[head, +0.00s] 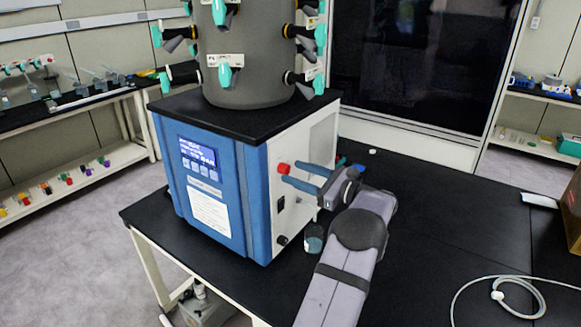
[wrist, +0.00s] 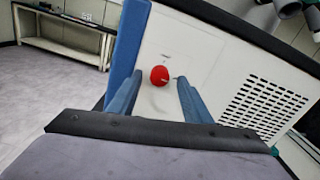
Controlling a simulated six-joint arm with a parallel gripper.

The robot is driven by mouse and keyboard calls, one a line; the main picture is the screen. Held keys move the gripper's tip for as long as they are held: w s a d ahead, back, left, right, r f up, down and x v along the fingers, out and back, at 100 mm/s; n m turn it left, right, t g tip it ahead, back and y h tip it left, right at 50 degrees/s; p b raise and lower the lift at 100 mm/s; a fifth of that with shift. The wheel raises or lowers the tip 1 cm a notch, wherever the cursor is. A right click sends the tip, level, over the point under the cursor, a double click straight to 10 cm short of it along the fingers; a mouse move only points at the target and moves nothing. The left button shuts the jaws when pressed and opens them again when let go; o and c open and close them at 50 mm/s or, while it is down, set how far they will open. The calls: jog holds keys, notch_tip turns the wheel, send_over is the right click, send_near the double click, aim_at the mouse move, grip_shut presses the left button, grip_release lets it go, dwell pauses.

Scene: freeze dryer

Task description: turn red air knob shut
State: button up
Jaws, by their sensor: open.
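The red air knob (head: 283,168) sits on the white side panel of the freeze dryer (head: 220,190). In the wrist view the red knob (wrist: 159,75) shows as a round red disc with a small pale mark, near the top middle. My gripper (head: 297,177) is open, its two blue fingers pointing at the side panel. In the wrist view my gripper (wrist: 152,86) has the knob between the lines of its fingers, slightly beyond the tips. The fingers appear apart from the knob. Nothing is held.
A black switch (head: 281,204) and a dark round fitting (head: 282,240) are lower on the panel. A small jar (head: 313,240) stands on the black bench (head: 440,240) below my arm. A vent grille (wrist: 262,110) is right of the knob. A white cable (head: 500,290) lies at the front right.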

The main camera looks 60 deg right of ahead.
aim_at(284, 169)
jog(key=shift+w+p, duration=0.45)
jog(key=shift+w, duration=0.95)
jog(key=c, duration=1.1)
jog(key=shift+o, duration=0.2)
